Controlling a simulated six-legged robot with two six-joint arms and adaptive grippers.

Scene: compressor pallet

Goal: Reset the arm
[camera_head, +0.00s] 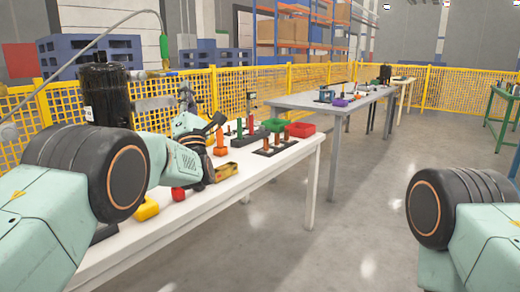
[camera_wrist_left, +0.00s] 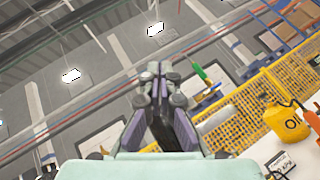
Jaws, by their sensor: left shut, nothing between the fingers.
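My left arm comes in from the left over the white table (camera_head: 228,183). My left gripper (camera_head: 187,97) is small and dark in the head view, raised above the table. In the left wrist view my left gripper (camera_wrist_left: 155,72) is shut and empty, with its fingers together against the ceiling and far wall. My right arm shows only as a link at the right edge of the head view, and its gripper is out of frame.
The white table holds a red bin (camera_head: 300,130), a green bin (camera_head: 274,125), an orange part (camera_head: 220,141) and a yellow part (camera_head: 146,208). A yellow oil can (camera_wrist_left: 287,122) shows in the wrist view. A grey table (camera_head: 300,101) stands behind. Floor at right is clear.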

